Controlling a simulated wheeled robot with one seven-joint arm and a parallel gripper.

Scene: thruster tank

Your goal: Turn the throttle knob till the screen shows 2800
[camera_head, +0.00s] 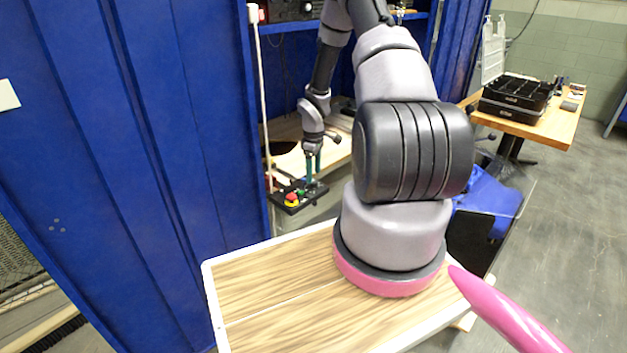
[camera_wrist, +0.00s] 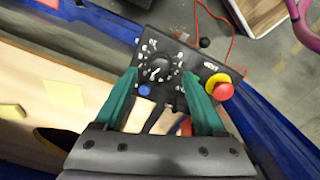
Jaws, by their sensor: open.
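In the wrist view the black control panel (camera_wrist: 178,50) lies ahead of my gripper. Its round black throttle knob (camera_wrist: 158,68) sits between the tips of my two green fingers, with a scale of white marks around it. My gripper (camera_wrist: 160,82) is open, one finger on each side of the knob. I cannot tell whether the fingers touch it. In the head view my gripper (camera_head: 313,168) points down at the panel (camera_head: 296,197), and the knob is hidden or too small to make out. I cannot make out a screen with a number in either view.
The panel also carries a red mushroom button (camera_wrist: 222,90) on a yellow ring and a blue button (camera_wrist: 145,90). Blue walls (camera_head: 150,150) stand close on the left. A bench with black crates (camera_head: 515,98) stands at the back right.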

